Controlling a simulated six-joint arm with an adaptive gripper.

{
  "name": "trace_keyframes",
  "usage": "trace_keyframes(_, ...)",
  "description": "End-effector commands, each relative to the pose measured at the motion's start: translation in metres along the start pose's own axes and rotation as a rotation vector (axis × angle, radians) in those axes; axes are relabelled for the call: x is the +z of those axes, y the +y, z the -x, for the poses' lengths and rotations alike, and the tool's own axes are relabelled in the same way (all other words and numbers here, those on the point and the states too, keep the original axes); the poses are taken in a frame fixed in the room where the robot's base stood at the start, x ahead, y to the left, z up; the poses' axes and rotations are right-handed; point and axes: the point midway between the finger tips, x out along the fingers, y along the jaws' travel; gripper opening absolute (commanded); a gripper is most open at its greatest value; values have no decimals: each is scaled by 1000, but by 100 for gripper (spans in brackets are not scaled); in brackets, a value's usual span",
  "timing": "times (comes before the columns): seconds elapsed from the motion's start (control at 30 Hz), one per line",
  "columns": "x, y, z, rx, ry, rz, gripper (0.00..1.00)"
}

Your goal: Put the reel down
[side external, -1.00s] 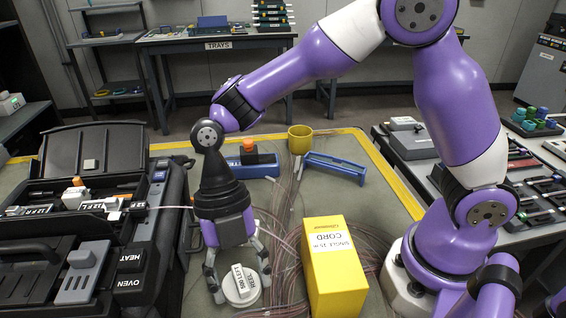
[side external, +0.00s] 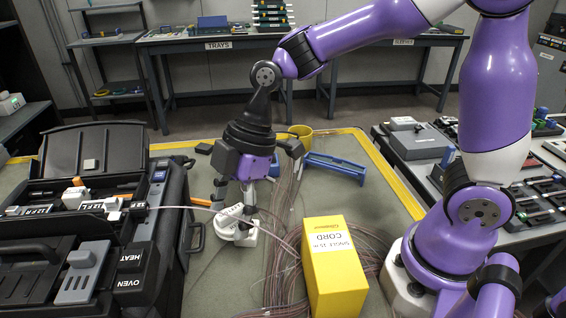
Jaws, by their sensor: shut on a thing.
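The white reel (side external: 230,217) is in the middle of the green work mat, to the left of the yellow cord box. It looks tilted, and its label is not readable now. My gripper (side external: 236,205) points down and is shut on the reel. Its fingers are partly hidden behind its own body and the reel. I cannot tell whether the reel touches the mat (side external: 215,285). A thin pale fibre runs from the black splicer case (side external: 130,225) on the left toward the reel.
A yellow box labelled CORD (side external: 335,270) stands right of the reel. Loose pinkish cables lie around it. A blue tray (side external: 335,165) and a yellow cup (side external: 300,133) are behind. An orange rod (side external: 200,202) lies beside the case. The mat's front left is clear.

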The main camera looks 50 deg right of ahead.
Motion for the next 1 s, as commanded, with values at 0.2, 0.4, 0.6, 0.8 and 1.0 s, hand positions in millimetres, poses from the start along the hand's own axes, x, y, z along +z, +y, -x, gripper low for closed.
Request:
trace_keyframes(0.2,78,79,32,282,-4,-673,24)
trace_keyframes(0.4,170,123,73,535,-8,-1279,24)
trace_keyframes(0.6,250,132,112,729,-11,-1746,24)
trace_keyframes(0.8,288,128,131,814,-13,-1959,24)
trace_keyframes(1.0,332,125,126,822,-17,-1993,24)
